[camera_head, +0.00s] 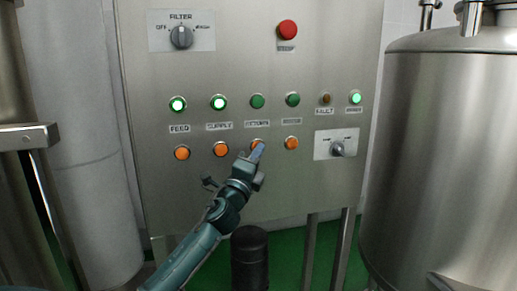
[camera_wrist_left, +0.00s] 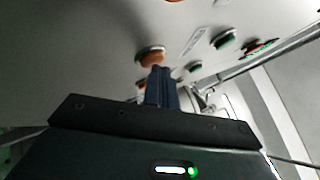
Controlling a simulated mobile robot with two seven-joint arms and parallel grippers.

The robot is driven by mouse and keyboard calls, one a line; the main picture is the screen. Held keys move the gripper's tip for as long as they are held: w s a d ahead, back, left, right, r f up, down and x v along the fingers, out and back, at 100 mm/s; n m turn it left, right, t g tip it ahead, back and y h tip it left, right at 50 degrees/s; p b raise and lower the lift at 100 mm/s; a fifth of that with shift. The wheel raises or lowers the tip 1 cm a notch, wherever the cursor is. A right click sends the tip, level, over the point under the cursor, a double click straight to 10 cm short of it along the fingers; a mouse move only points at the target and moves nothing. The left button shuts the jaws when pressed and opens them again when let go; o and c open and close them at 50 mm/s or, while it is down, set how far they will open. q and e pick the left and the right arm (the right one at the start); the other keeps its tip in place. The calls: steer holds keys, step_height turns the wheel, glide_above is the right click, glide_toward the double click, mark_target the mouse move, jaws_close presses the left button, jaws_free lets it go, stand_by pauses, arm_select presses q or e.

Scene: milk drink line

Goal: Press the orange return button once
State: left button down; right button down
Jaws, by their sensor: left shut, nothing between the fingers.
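The orange return button (camera_head: 257,143) is the third in the row of orange buttons on the steel panel, under a label that looks like RETURN. My left gripper (camera_head: 257,153) is shut and empty, with its fingertips at this button and partly covering it. In the left wrist view the shut fingers (camera_wrist_left: 159,72) overlap the lower edge of an orange button (camera_wrist_left: 150,53), probably the return one. I cannot tell whether they touch it or whether it is pushed in. The green lamp (camera_head: 257,101) above the return label looks unlit. My right gripper is out of view.
Other orange buttons sit close by: feed (camera_head: 182,152), supply (camera_head: 221,149) and one to the right (camera_head: 291,143). A key-like switch (camera_head: 337,148), a filter knob (camera_head: 181,37) and a red stop button (camera_head: 287,29) are also on the panel. A steel tank (camera_head: 440,150) stands right.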

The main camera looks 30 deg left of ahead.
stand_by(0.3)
arm_select(q)
steer(key=shift+s+d, duration=0.55)
steer(key=shift+d, duration=0.05)
steer(key=s+d, duration=0.1)
steer(key=d, duration=0.1)
steer(key=s+d+p, duration=0.1)
steer(key=s+d, duration=0.1)
steer(key=shift+s+p, duration=0.1)
steer(key=shift+p, duration=0.2)
steer(key=shift+a, duration=0.1)
stand_by(0.7)
